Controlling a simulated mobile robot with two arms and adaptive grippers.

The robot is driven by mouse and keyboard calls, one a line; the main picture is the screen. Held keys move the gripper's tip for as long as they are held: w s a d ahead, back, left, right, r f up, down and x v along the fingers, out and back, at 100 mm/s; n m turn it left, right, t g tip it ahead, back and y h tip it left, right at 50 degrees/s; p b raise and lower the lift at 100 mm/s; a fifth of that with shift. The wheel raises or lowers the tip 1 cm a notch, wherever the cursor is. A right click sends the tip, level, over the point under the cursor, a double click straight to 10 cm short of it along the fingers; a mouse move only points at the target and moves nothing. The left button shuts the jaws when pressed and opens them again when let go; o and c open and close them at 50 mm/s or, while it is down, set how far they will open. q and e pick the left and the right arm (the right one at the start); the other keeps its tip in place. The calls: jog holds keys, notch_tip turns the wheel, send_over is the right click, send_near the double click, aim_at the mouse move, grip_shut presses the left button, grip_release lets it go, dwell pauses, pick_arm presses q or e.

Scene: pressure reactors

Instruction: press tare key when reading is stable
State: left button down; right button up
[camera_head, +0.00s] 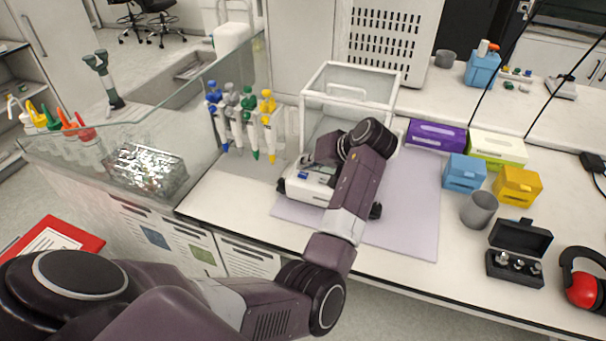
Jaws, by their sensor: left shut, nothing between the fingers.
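The balance (308,191) is a white unit with a clear box-shaped glass draft shield (335,82), standing on the bench near the middle of the head view. A small bluish display or key area shows on its front left. The reading is too small to make out, and I cannot pick out the tare key. My left arm reaches over the balance's front right and hides part of it. My left gripper (308,163) is small, dark and shut, close above the balance's front; I cannot tell whether it touches. My right gripper is not in view.
Pipettes on a stand (240,120) are left of the balance. To the right are a purple box (436,136), a blue box (464,173), a yellow box (517,187), a grey cup (479,210) and an open weight case (516,258). The lilac mat (410,215) has bare room.

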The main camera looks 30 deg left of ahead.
aim_at(305, 175)
pick_arm(q)
jog(key=shift+f, duration=0.1)
dwell(0.3)
jog(key=shift+f, duration=0.3)
jog(key=shift+f, duration=0.5)
dwell(0.6)
jog(key=shift+r, duration=0.1)
jog(key=shift+r+p, duration=0.8)
jog(key=shift+p, duration=0.05)
jog(key=shift+r, duration=0.1)
notch_tip(305, 175, up, 5)
jog(key=p, duration=0.5)
